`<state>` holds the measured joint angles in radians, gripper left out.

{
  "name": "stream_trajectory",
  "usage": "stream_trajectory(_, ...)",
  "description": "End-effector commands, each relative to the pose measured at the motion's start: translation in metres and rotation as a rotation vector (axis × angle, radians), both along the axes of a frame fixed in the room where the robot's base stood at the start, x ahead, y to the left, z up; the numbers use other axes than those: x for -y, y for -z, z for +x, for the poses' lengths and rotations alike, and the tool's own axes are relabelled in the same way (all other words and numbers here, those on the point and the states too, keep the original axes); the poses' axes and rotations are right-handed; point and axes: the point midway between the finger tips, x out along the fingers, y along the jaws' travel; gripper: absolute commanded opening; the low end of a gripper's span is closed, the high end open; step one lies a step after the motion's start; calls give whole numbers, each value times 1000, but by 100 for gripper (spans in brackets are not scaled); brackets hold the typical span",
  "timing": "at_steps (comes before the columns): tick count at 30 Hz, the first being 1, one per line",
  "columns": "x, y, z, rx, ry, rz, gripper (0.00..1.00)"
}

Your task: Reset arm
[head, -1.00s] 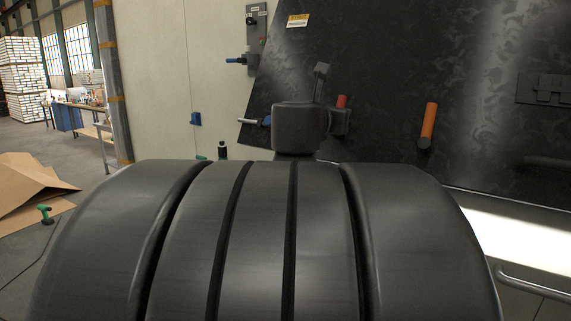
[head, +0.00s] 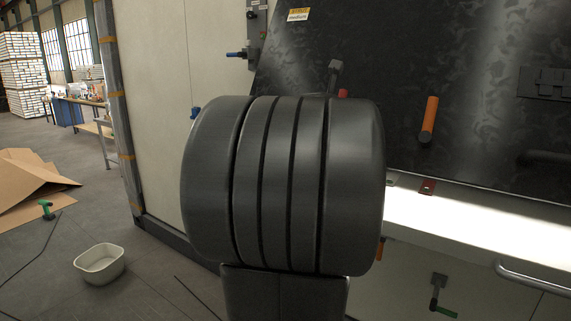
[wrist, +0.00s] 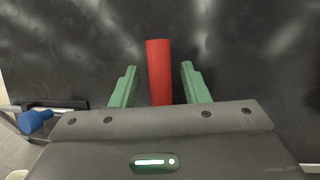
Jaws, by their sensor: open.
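My gripper (wrist: 158,85) shows in the wrist view with its two green fingers apart. A red cylindrical handle (wrist: 160,68) on the dark panel appears between the fingers; neither finger visibly touches it. In the head view only a small part of the red handle (head: 343,93) shows above my dark arm link. That link fills the middle of the head view and hides my gripper there.
An orange handle (head: 429,119) sits on the dark panel (head: 400,60) to the right. A lit ledge (head: 470,220) and a metal rail (head: 535,283) lie below. A white tub (head: 100,263) and cardboard (head: 30,180) are on the floor at left.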

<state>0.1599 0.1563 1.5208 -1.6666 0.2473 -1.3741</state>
Motion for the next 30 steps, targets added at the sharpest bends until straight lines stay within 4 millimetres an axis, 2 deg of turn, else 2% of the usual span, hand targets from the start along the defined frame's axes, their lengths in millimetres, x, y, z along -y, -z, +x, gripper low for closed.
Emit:
stream_trajectory(8,-6,-2,-12,1,-1,0,41)
stream_trajectory(30,-54,-11,-123,0,-5,-1,41)
